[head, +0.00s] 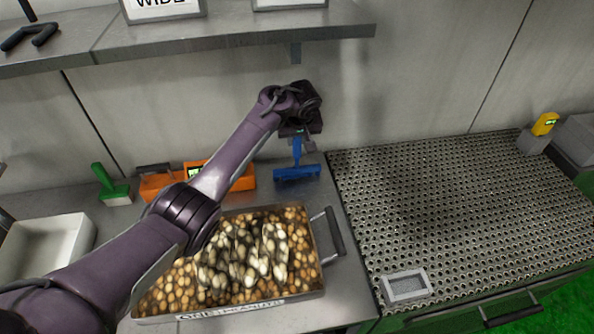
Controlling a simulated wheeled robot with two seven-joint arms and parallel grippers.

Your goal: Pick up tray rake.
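The blue tray rake (297,173) is near the back wall, behind the tray's right end, with its wide head low and its handle pointing up. My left gripper (299,134) is at the upper end of the rake's handle and overlaps it in the head view. The dark fingers and wrist hide the handle's top, so I cannot tell whether they are closed on it. I also cannot tell whether the rake's head touches the counter. My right gripper is not in view.
A metal tray (331,233) full of brown and pale nuts sits below my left arm. An orange holder (236,178) and a green scraper (113,188) stand along the wall. A perforated metal surface (450,200) lies right. A shelf (230,30) overhangs the back.

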